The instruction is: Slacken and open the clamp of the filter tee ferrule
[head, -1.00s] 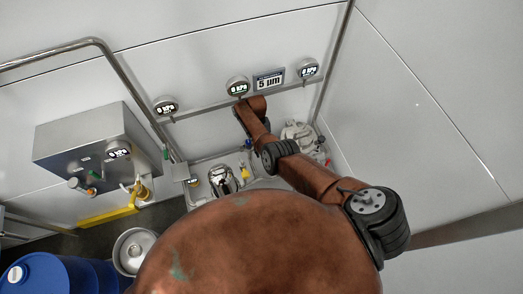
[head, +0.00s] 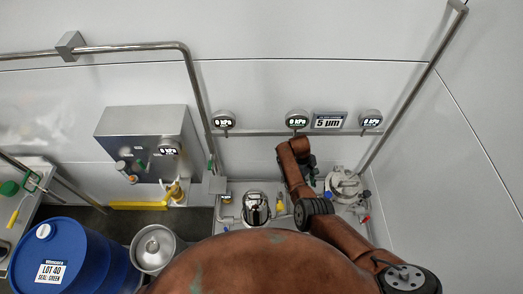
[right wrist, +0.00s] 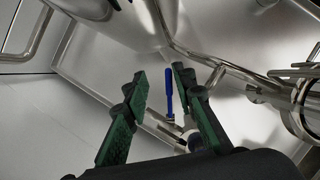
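My right gripper (head: 311,172) is by the back wall below the gauges, between a shiny domed vessel (head: 256,208) and a grey-white housing (head: 343,186). In the right wrist view its green-padded fingers (right wrist: 159,77) are apart. A blue handle (right wrist: 168,94) shows in the gap between them, above a small metal fitting (right wrist: 170,119). I cannot tell whether the fingers touch it. A steel ring fitting (right wrist: 301,108) is at the right edge of that view. I cannot make out for sure which fitting is the filter tee clamp. My left gripper is not in view.
Steel pipes (right wrist: 205,58) run close to the right gripper. Gauges (head: 297,118) and a "5 µm" sign (head: 329,120) are on the wall above.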

